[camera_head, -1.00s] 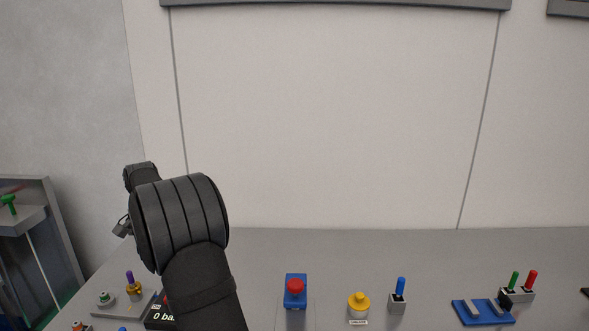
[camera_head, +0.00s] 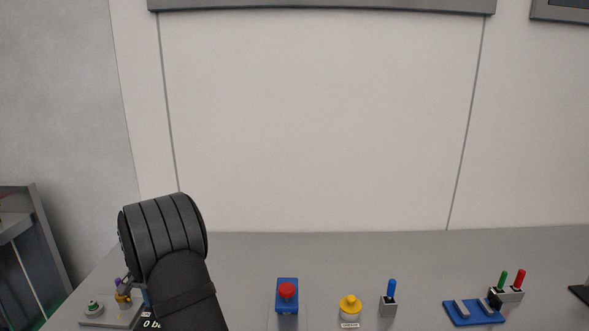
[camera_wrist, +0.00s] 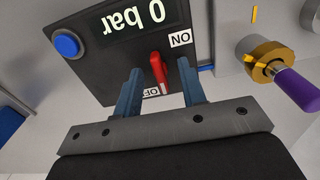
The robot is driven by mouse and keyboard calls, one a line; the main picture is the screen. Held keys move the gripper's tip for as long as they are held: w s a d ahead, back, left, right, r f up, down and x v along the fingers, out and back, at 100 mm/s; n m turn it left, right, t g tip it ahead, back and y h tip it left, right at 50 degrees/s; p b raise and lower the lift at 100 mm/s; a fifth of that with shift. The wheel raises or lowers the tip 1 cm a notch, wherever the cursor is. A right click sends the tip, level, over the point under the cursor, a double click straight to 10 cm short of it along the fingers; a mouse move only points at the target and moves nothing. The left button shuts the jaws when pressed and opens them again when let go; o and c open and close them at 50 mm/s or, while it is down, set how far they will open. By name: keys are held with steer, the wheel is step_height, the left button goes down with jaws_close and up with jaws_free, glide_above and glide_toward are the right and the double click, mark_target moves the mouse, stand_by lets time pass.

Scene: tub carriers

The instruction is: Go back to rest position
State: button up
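My gripper (camera_wrist: 160,76) shows in the wrist view with its two blue fingers spread apart and nothing held between them. A red lever (camera_wrist: 158,72) on a dark panel (camera_wrist: 105,70) appears between the fingers, with gaps on both sides. The panel reads "0 bar", with an ON label (camera_wrist: 181,40) near the lever and an OFF label partly hidden low down.
A brass fitting with a purple handle (camera_wrist: 296,88) is close right of the gripper in the wrist view. A red button on a blue box (camera_head: 287,308), a yellow knob (camera_head: 350,306), a blue-tipped switch (camera_head: 390,303) and a blue cradle (camera_head: 474,313) line the grey table.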

step_height(320, 180, up, 17)
step_height(320, 180, down, 17)
steer(key=shift+f, duration=0.2)
steer(key=shift+r+n, duration=0.2)
steer(key=shift+n, duration=0.3)
steer(key=n, duration=0.4)
steer(key=shift+n, duration=0.3)
steer(key=n, duration=0.6)
steer(key=shift+n, duration=0.4)
